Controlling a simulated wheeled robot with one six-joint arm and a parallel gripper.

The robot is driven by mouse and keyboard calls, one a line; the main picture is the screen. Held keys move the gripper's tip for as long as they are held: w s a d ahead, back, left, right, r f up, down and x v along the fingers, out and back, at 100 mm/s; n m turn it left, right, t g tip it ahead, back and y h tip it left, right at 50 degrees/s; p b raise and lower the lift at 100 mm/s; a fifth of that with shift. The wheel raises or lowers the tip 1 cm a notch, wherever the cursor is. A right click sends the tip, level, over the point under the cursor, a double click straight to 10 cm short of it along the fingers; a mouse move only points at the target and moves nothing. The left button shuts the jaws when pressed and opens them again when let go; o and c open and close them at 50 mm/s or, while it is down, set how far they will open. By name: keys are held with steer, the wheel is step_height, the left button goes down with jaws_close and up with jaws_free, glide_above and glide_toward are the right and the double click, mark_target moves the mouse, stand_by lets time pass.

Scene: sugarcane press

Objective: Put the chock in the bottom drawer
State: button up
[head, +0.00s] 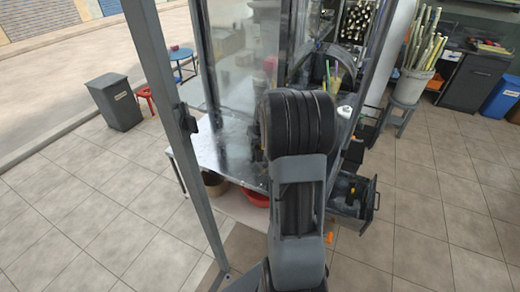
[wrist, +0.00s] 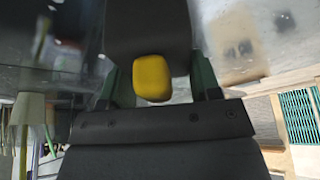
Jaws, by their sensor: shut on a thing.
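In the wrist view my gripper (wrist: 160,85) has its green-edged fingers on both sides of a dark block (wrist: 148,28) with a rounded yellow end (wrist: 152,77). This looks like the chock, held in the jaws; its far part is cut off by the picture's top. In the head view my own arm hides the gripper and what it holds. An open dark drawer (head: 347,208) sticks out low on the right side of the press stand. Something dark with a little yellow shows in or over it; I cannot tell what.
A metal table (head: 215,165) with a red basin (head: 257,198) beneath it stands left of my arm. A grey post (head: 168,100) rises close on the left. A stool with a bucket of cane (head: 413,85) stands at the right. The tiled floor at right is clear.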

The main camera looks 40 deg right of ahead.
steer(key=c, duration=0.6)
steer(key=shift+r, duration=0.1)
